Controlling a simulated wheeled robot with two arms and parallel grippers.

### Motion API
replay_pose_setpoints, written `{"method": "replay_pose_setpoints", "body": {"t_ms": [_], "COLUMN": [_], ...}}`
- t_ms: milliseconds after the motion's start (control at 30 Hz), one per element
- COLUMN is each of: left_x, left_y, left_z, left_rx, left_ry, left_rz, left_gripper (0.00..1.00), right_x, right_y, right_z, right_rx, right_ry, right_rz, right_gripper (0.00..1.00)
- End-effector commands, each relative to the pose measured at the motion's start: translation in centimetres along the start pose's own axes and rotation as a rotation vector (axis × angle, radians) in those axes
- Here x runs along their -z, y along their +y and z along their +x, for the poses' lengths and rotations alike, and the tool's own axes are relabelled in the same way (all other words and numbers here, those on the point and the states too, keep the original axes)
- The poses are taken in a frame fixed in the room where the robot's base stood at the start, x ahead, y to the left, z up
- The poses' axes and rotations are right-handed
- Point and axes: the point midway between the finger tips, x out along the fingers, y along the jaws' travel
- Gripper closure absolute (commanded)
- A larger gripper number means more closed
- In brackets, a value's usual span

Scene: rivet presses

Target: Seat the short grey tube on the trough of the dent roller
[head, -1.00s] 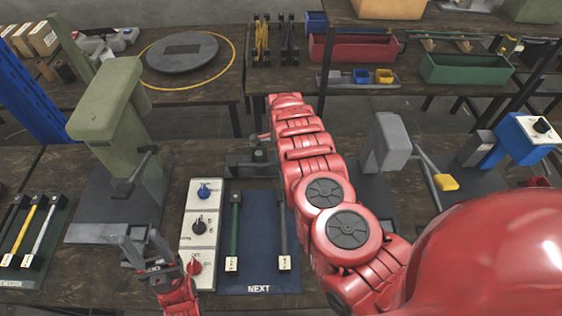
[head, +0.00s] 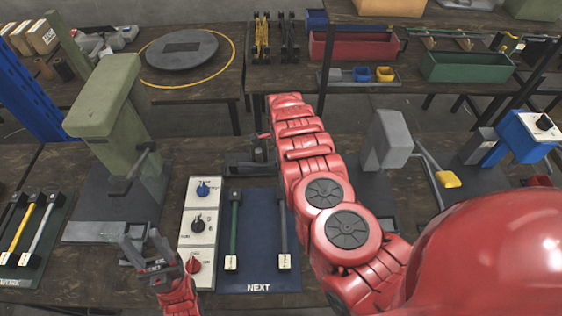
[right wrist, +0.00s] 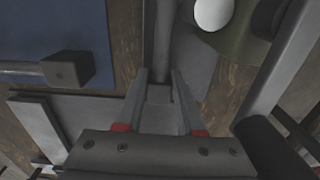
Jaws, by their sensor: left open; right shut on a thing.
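The dark grey device behind the blue mat, which looks like the dent roller (head: 248,160), is partly covered by my right arm in the head view. My right gripper (right wrist: 158,98) shows in the right wrist view, its two fingers on either side of a grey piece that looks like the short grey tube (right wrist: 162,45). The tube's contact with the trough cannot be made out, and the head view hides this grip. My left gripper (head: 149,243) is open and empty, low at the left, in front of the green press.
A blue mat (head: 258,278) marked NEXT holds a green rod (head: 235,222) and a grey rod (head: 283,235). A white switch panel (head: 199,220) stands left of it. The green press (head: 112,105) is at left; a grey press (head: 388,140) stands right of my arm.

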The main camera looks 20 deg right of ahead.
Motion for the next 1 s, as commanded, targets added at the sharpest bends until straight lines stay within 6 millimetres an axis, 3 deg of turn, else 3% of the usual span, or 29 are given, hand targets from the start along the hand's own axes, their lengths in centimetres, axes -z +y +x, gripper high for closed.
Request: {"method": "replay_pose_setpoints", "body": {"t_ms": [233, 267, 400, 467, 833, 1000], "left_x": [0.0, 0.0, 0.0, 0.0, 0.0, -0.1], "left_y": [0.0, 0.0, 0.0, 0.0, 0.0, 0.0], "left_z": [-0.1, -0.1, -0.1, -0.1, -0.1, -0.4], "left_rx": [0.000, 0.000, 0.000, 0.000, 0.000, 0.000], "left_ry": [0.000, 0.000, 0.000, 0.000, 0.000, 0.000], "left_rz": [0.000, 0.000, 0.000, 0.000, 0.000, 0.000], "left_gripper": [0.50, 0.50, 0.50, 0.50, 0.50, 0.50], "right_x": [0.0, 0.0, 0.0, 0.0, 0.0, -0.1], "right_y": [0.0, 0.0, 0.0, 0.0, 0.0, -0.3], "right_z": [0.1, 0.1, 0.1, 0.1, -0.2, -1.9], "right_rx": [0.000, 0.000, 0.000, 0.000, 0.000, 0.005], "right_ry": [0.000, 0.000, 0.000, 0.000, 0.001, 0.000], "right_rz": [0.000, 0.000, 0.000, 0.000, 0.001, 0.000], "right_gripper": [1.00, 0.61, 0.36, 0.28, 0.28, 0.28]}}
